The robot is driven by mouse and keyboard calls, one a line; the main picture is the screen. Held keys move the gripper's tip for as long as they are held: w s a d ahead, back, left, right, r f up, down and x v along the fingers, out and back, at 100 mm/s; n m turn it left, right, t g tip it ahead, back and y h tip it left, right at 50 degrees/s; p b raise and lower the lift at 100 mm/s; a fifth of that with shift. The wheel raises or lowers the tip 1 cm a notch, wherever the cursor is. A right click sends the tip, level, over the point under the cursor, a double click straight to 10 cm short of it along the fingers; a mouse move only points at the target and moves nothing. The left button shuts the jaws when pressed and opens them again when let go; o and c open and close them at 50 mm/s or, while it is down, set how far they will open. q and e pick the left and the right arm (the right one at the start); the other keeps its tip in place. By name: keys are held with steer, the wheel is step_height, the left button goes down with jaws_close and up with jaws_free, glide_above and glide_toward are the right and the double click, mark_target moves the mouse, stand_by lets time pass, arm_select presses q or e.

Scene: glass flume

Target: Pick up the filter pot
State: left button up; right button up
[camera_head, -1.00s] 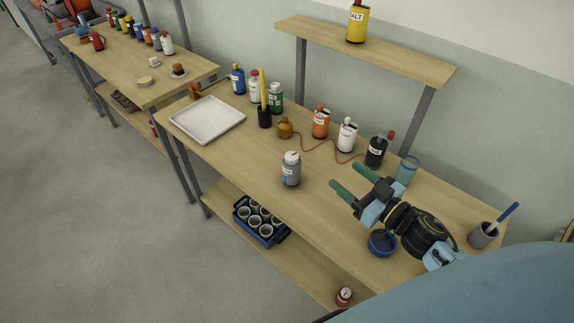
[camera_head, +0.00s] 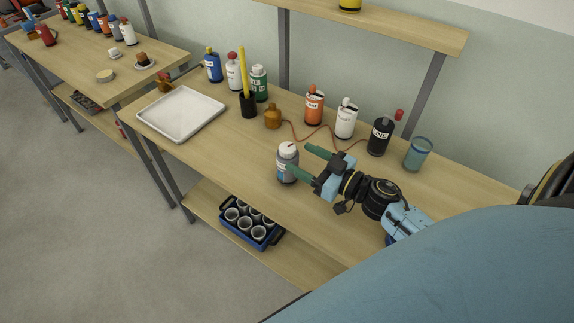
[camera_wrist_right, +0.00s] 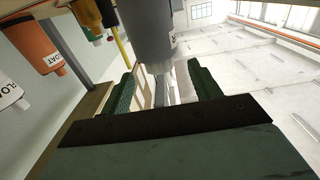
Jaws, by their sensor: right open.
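The grey pot with a white lid (camera_head: 287,164), which I take to be the filter pot, stands upright on the bench near its front edge. My right gripper (camera_head: 299,160) is just right of it, with its two green fingers open and pointing at it. The nearer fingertip overlaps the pot's right side in the head view; I cannot tell whether it touches. In the right wrist view the grey pot (camera_wrist_right: 147,32) shows at the top, across the gap between the open green fingers (camera_wrist_right: 163,85). Nothing is held. My left gripper is out of view.
Behind stand an orange bottle (camera_head: 314,105), a white bottle (camera_head: 346,119), a black bottle (camera_head: 379,137) and a blue glass beaker (camera_head: 418,153). A brown jar (camera_head: 272,117) with a red cord and a white tray (camera_head: 183,113) lie leftward. Bench left of the pot is clear.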

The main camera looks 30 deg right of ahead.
mark_target(282, 147)
steer(key=x, duration=0.7)
steer(key=shift+w+f, duration=0.1)
steer(key=shift+w, duration=0.15)
steer(key=c, duration=1.2)
steer(key=shift+c, duration=0.2)
